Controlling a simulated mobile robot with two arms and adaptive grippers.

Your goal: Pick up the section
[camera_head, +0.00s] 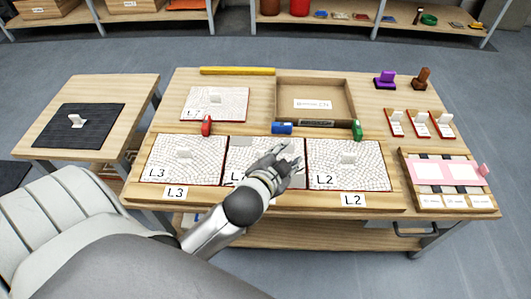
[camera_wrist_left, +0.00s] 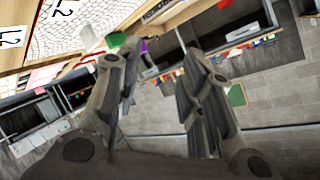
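Three white mosaic sections lie in a row along the table's front: one marked L3 (camera_head: 205,170), a middle one (camera_head: 237,155) partly hidden by my arm, and one marked L2 (camera_head: 365,172). Another section (camera_head: 235,108) lies behind them at the left. The sections have small white grips on top; the middle one's grip is hidden. My left gripper (camera_head: 290,162) is over the right part of the middle section, near the L2 section's edge. In the left wrist view its fingers (camera_wrist_left: 165,52) are apart with nothing between them. Mosaic surface (camera_wrist_left: 75,25) shows at that view's upper left. My right gripper is not visible.
Red (camera_head: 207,125), blue (camera_head: 282,128) and green (camera_head: 357,130) pieces stand behind the row. An open cardboard box (camera_head: 345,88) is at the back. A pink-topped rack (camera_head: 485,187) is at the right. A side table (camera_head: 142,92) with a dark mat (camera_head: 50,130) is at the left.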

